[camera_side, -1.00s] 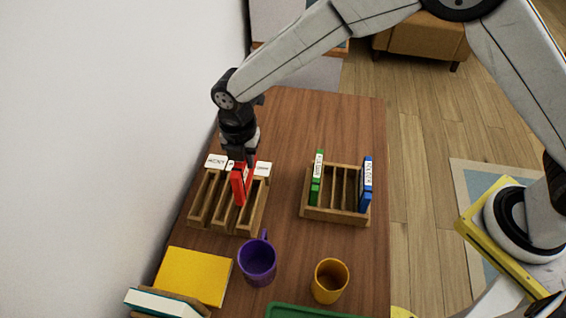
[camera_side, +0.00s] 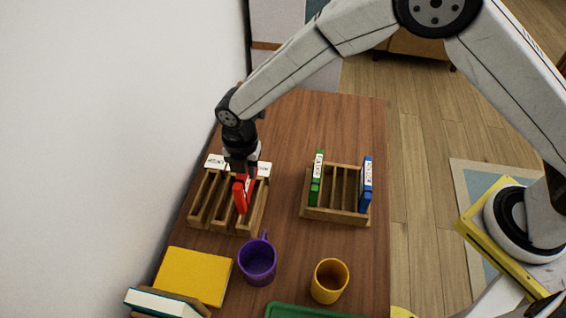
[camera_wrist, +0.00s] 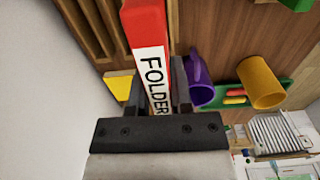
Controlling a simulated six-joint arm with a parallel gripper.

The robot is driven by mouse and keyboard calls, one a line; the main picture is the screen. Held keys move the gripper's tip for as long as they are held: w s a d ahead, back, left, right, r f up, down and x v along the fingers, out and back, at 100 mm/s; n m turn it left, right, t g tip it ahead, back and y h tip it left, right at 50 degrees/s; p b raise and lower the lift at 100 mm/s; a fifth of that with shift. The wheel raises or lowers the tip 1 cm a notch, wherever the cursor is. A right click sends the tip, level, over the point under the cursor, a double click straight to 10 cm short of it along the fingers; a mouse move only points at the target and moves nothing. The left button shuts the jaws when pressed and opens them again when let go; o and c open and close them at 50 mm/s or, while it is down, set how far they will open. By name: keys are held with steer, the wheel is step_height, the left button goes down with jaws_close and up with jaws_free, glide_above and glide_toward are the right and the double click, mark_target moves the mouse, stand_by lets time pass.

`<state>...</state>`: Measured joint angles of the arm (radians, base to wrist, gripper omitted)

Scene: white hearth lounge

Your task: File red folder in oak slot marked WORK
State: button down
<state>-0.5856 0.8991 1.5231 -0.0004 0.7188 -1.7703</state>
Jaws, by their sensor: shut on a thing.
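The red folder (camera_side: 240,194) with a white FOLDER label is held upright in my gripper (camera_side: 243,174). It also shows in the wrist view (camera_wrist: 146,25), between the two dark fingers. The folder is over the middle-to-right part of the oak slotted rack (camera_side: 233,225) at the left of the table. I cannot tell whether its lower edge is inside a slot. White cards stand along the rack's back edge, a left one (camera_side: 214,161) and a right one (camera_side: 264,169); their words are too small to read. My gripper hides the middle of that row.
A second wooden rack (camera_side: 333,215) at the right holds a green folder (camera_side: 317,178) and a blue folder (camera_side: 366,184). A purple mug (camera_side: 257,262), a yellow-orange mug (camera_side: 329,281) and a yellow book (camera_side: 194,276) are nearer the camera. The back of the table is clear.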

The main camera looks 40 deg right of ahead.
mark_target(249, 191)
steer(key=shift+f, duration=1.95)
steer(key=shift+f, duration=2.15)
steer(key=shift+c, duration=2.2)
jaws_free()
steer(key=shift+r, duration=0.1)
steer(key=shift+r, duration=3.75)
steer(key=shift+r, duration=0.1)
